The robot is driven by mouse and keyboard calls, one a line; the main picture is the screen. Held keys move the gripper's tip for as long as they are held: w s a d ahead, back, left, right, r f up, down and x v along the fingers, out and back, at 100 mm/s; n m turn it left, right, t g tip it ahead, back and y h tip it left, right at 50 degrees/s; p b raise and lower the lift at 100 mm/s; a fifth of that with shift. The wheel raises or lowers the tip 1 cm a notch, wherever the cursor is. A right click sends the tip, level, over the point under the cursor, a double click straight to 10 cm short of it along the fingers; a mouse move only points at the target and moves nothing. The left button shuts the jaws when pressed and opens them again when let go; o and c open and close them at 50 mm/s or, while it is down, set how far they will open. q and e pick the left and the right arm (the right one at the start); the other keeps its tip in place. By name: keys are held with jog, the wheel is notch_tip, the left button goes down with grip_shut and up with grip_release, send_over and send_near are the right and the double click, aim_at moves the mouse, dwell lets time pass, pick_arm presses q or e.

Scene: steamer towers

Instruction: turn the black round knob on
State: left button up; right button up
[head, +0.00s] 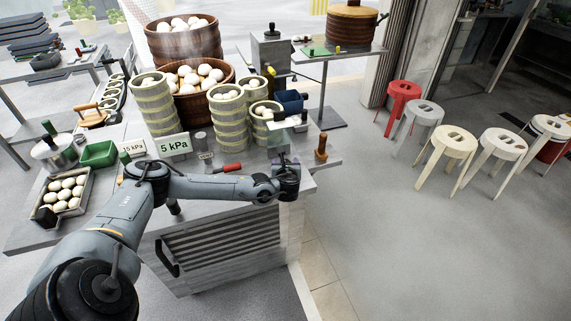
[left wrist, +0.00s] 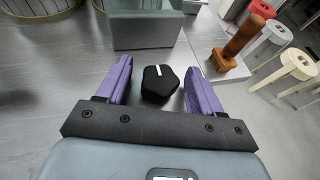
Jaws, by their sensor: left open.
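The black round knob (left wrist: 160,83) shows in the left wrist view, with a white mark on its top. My left gripper (left wrist: 158,76) is open, its two purple fingers on either side of the knob with a gap on each side. I cannot tell how far below the fingertips the knob sits. In the head view my left gripper (head: 284,160) is over the front right part of the steamer counter (head: 225,190), and the knob is hidden there. My right gripper is not in view.
A grey block (left wrist: 146,26) stands just beyond the knob. A brown wooden handle (head: 321,147) rises to the right. Stools (head: 447,150) stand on the floor at right.

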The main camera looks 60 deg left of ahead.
pick_arm(q)
jog(key=c, duration=1.1)
jog(key=shift+o, duration=0.2)
jog(key=shift+s+f+m+t, duration=0.1)
jog(key=shift+m+t, duration=0.2)
jog(key=m+t+h+b, duration=0.1)
jog(key=m+h, duration=0.1)
jog(key=m+t+h+b, duration=0.1)
jog(key=m+t+h, duration=0.1)
jog(key=shift+s+a+f+b, duration=0.15)
jog(key=shift+s+a+b, duration=0.05)
jog(key=shift+b, duration=0.2)
jog(key=m+t+h+b, duration=0.1)
jog(key=m+h, duration=0.2)
jog(key=m+t+h+b, duration=0.1)
jog(key=m+h+b, duration=0.1)
jog(key=shift+a+m+t+h, duration=0.15)
jog(key=shift+m+t+h, duration=0.25)
jog(key=m+h+b, duration=0.3)
jog(key=h, duration=0.1)
jog(key=shift+f, duration=0.1)
jog(key=shift+w+m+h+b, duration=0.1)
jog(key=shift+m+h+b, duration=0.85)
jog(key=shift+m+h, duration=0.15)
jog(key=shift+r+m+g+h+b, duration=0.2)
jog(key=shift+m+g+h+b, duration=0.2)
jog(key=shift+m+h+b, duration=0.1)
